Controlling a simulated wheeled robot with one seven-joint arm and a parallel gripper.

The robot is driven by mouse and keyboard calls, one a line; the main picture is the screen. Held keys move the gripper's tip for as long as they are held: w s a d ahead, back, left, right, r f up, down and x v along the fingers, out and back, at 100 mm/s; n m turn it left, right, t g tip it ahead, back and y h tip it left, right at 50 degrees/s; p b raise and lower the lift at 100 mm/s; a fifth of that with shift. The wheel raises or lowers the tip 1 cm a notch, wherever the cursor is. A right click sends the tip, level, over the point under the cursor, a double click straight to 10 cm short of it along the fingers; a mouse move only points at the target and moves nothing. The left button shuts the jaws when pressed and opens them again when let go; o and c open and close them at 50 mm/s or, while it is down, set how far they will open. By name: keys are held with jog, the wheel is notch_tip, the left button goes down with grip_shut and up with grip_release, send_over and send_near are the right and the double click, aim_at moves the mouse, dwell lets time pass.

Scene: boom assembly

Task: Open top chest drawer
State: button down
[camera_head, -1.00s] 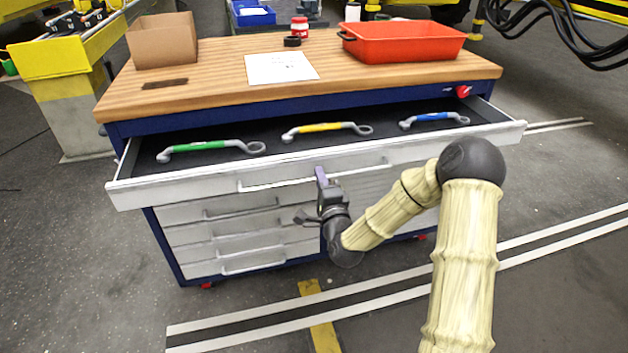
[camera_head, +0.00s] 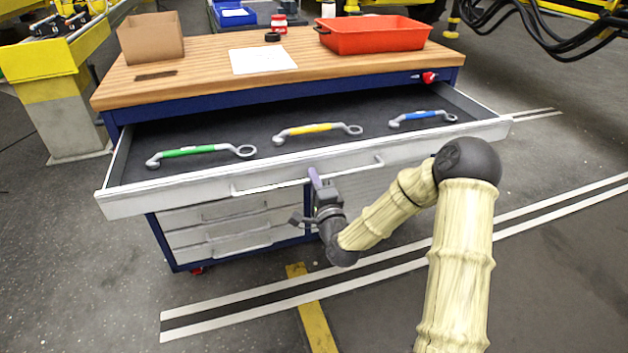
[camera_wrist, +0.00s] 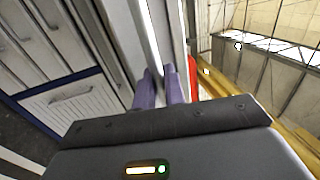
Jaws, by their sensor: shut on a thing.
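The top drawer (camera_head: 160,204) of the chest (camera_head: 160,115) is pulled well out towards me. Three wrenches lie in it: green (camera_head: 200,151), yellow (camera_head: 318,129) and blue (camera_head: 422,116). My gripper (camera_head: 315,180) is at the drawer's front, at the long bar handle (camera_head: 270,187). In the wrist view the purple fingers (camera_wrist: 160,88) are shut on the pale handle bar (camera_wrist: 149,40). The exact contact is partly hidden by the fingers.
Lower drawers (camera_head: 222,225) are closed. On the wooden top stand a cardboard box (camera_head: 152,38), a paper sheet (camera_head: 262,60), a red tray (camera_head: 375,35) and a red-lidded jar (camera_head: 279,24). The floor in front is clear, with white and yellow stripes.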

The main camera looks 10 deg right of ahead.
jog(key=c, duration=1.6)
grip_release()
jog(key=shift+w, duration=0.1)
jog(key=shift+o, duration=0.2)
jog(key=shift+a, duration=0.1)
jog(key=p+v, duration=1.1)
jog(key=v, duration=0.6)
jog(key=shift+s+f, duration=0.15)
jog(key=shift+s, duration=0.1)
